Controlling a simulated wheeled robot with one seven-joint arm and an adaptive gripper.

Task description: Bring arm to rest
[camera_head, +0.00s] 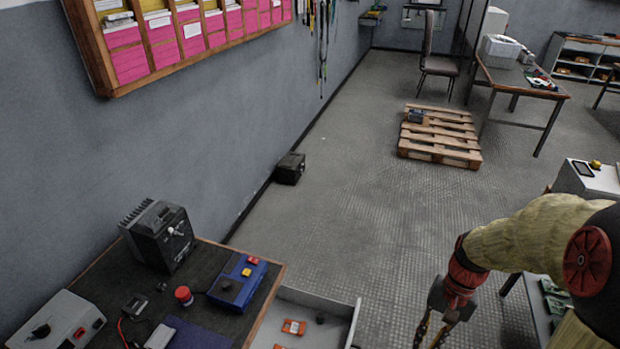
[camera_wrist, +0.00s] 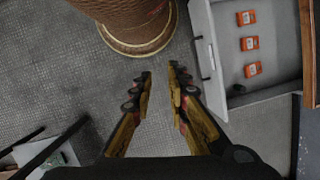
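My gripper (camera_head: 432,330) hangs below my arm at the lower right of the head view, with its fingers pointing down and partly cut off by the frame edge. In the wrist view my gripper (camera_wrist: 160,82) shows its two yellow and black fingers apart, with bare grey floor between the tips. Nothing is held between them. My arm, in a tan cover with red joints, reaches in from the right edge of the head view.
An open drawer (camera_head: 342,317) with orange parts juts from the workbench (camera_head: 92,285), left of my gripper; the drawer (camera_wrist: 217,85) is at right in the wrist view. A pallet (camera_head: 440,140) lies on the floor farther back. Open floor (camera_head: 330,215) lies between.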

